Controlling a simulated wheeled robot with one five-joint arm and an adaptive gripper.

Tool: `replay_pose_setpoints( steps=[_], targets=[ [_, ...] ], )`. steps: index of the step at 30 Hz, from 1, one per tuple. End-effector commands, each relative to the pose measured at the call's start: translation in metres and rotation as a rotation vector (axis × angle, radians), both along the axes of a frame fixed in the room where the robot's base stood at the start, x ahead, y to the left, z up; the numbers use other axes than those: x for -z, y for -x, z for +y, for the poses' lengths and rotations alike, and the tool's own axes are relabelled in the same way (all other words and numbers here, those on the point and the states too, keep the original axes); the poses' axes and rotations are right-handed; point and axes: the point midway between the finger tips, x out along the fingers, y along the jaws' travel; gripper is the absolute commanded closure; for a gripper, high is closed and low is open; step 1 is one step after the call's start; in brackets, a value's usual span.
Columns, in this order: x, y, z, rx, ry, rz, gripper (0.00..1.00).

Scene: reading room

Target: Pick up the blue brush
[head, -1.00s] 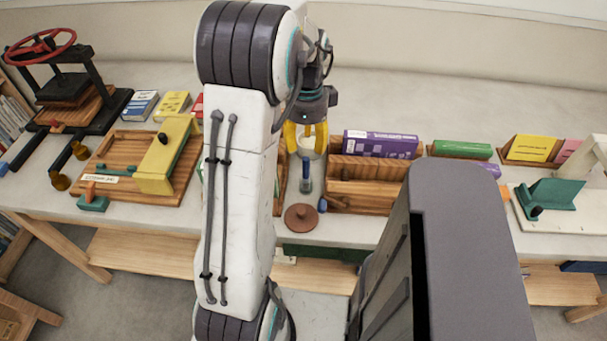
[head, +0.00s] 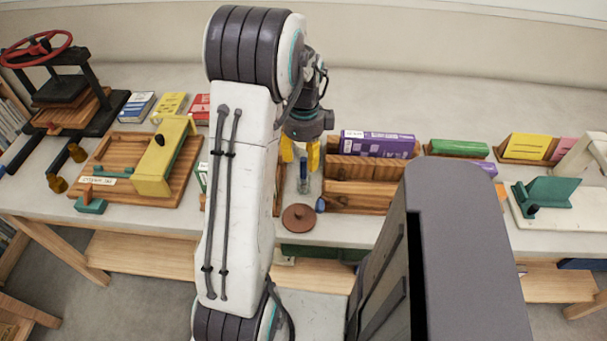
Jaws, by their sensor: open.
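A slim blue item (head: 304,184), which looks like the blue brush, is on the table between the wooden rack and my arm. It is small in the picture, so I cannot tell its exact shape or whether it stands or lies. My gripper (head: 301,155) points down with its yellow fingers apart, just above and behind this item in the picture. Nothing shows held between the fingers. I cannot tell whether a finger touches the item. A second small dark blue thing (head: 320,205) is at the rack's left front corner.
The wooden rack (head: 367,195) with a purple box (head: 378,144) stands close to the right of my gripper. A round brown disc (head: 299,218) lies in front. A wooden board with a yellow frame (head: 160,160) is left of my arm.

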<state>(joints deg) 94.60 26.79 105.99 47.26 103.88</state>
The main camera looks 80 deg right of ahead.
Motion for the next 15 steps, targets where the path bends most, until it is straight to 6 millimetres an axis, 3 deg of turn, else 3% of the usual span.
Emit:
replay_pose_setpoints(
  steps=[6,15],
  targets=[
    [0.023,0.000,0.001,0.000,-0.002,-0.001,0.54],
    [0.029,0.000,0.000,-0.001,0.001,0.000,0.54]
  ],
)
